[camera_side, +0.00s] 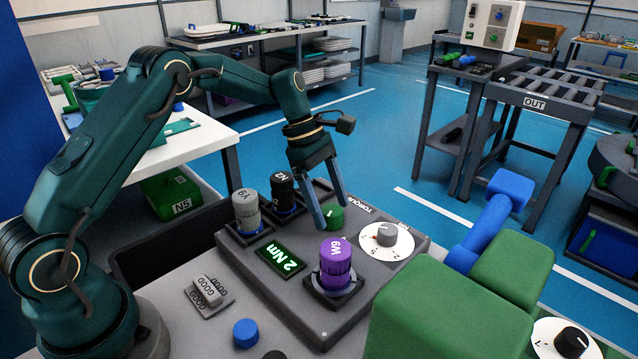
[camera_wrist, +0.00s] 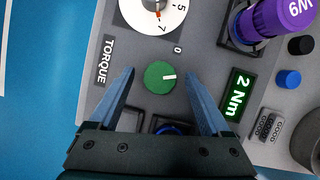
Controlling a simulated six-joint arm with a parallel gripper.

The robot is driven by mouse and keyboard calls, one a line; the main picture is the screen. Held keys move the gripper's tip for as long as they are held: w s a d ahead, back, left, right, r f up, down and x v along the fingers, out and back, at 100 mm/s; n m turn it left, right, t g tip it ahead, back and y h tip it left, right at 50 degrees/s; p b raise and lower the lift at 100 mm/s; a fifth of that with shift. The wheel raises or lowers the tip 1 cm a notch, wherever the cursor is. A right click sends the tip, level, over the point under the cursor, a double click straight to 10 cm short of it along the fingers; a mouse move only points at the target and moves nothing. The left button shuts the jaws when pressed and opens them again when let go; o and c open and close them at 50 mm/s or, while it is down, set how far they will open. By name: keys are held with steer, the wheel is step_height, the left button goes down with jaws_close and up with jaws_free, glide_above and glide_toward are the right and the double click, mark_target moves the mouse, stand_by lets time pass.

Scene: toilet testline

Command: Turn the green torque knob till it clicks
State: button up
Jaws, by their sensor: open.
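The green torque knob (camera_side: 333,216) sits on the grey torque panel (camera_side: 408,262), between the black knob and the white dial. In the wrist view the green knob (camera_wrist: 164,77) is round, with a white pointer line toward the right. My gripper (camera_side: 333,212) points down at it, fingers spread. In the wrist view my gripper's two blue fingers (camera_wrist: 162,82) stand apart on either side of the knob, with gaps showing. The gripper is open and holds nothing. The side view does not show clearly how far the fingertips are above the panel. The green display (camera_side: 279,257) reads 2 Nm.
A purple W9 cap (camera_side: 336,257), grey cap (camera_side: 245,208) and black cap (camera_side: 282,187) stand in sockets near the knob. The white dial (camera_side: 387,239) is beside it. Green blocks (camera_side: 458,310) crowd the right front. Blue cap (camera_side: 246,333) and GOOD stamps (camera_side: 209,294) lie at front left.

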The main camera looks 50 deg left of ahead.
steer(key=n, duration=0.2)
steer(key=n+t, duration=0.1)
steer(key=n, duration=0.1)
steer(key=n+t+y, duration=0.1)
steer(key=n, duration=0.1)
steer(key=shift+s+d+n, duration=0.15)
steer(key=shift+s+n, duration=0.1)
steer(key=shift+n, duration=0.05)
steer(key=shift+t, duration=0.3)
steer(key=v, duration=0.4)
steer(key=shift+w+r, duration=0.1)
steer(key=shift+r, duration=0.35)
steer(key=s+d+r+m+t+y, duration=0.15)
steer(key=s+d+r+m, duration=0.25)
steer(key=s+r+m, duration=0.5)
steer(key=s+a+f+m+y, duration=0.2)
steer(key=s+f+m, duration=0.1)
steer(key=s+m, duration=0.9)
steer(key=shift+s+m+t, duration=0.3)
steer(key=shift+m+t, duration=0.05)
steer(key=shift+m, duration=2.55)
